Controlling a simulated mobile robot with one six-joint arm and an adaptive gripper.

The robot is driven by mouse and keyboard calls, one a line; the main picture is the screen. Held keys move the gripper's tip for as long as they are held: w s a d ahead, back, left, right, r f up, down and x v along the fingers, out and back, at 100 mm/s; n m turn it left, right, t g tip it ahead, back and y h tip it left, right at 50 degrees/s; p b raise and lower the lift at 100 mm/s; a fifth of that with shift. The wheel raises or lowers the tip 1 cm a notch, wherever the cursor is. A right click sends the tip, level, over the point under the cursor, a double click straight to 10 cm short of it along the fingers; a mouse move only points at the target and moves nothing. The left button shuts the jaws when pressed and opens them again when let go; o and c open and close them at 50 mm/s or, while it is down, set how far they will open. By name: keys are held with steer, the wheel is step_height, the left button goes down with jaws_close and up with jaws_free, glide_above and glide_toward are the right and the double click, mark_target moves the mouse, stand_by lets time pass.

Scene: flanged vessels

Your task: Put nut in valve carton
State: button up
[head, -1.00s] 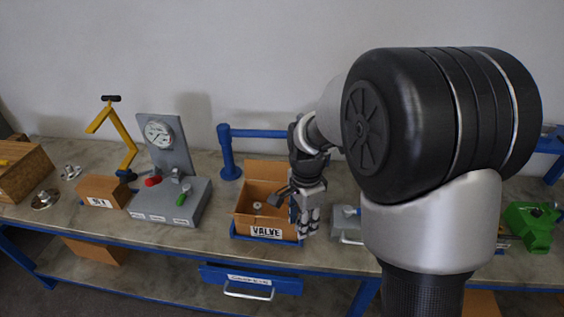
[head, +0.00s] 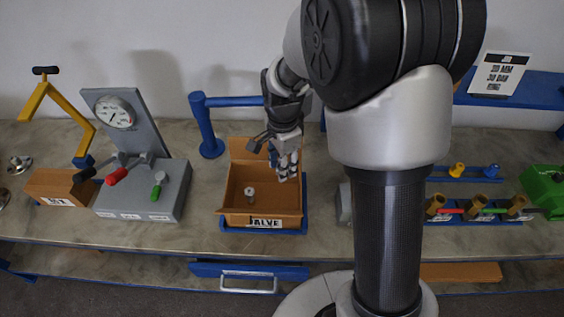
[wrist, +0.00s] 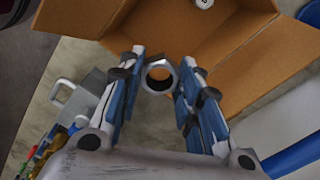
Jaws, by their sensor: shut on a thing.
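The valve carton (head: 232,218) is an open brown box with a VALVE label on its front, standing in a blue tray. It fills the upper part of the wrist view (wrist: 240,55). My gripper (head: 286,172) points down over the right side of the carton in the head view. The wrist view shows its blue-padded fingers (wrist: 160,68) shut on a metal ring-shaped nut (wrist: 147,75), held by its two sides. The nut overlaps the carton's edge in that view, and its height above the carton is unclear. My fingers hide the nut in the head view.
A small pale part (head: 249,190) lies inside the carton. A gauge stand (head: 140,200) with red and green handles is to the left. A blue post with a rail (head: 207,130) stands behind. Brass fittings (head: 475,208) are at right, beyond my arm.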

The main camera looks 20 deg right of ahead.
steer(key=shift+r, duration=0.1)
steer(key=b, duration=1.2)
glide_toward(282, 205)
step_height(282, 205, down, 5)
steer(key=shift+w+f, duration=0.1)
steer(key=shift+f, duration=0.1)
steer(key=shift+f, duration=0.6)
stand_by(0.4)
steer(key=o, duration=1.2)
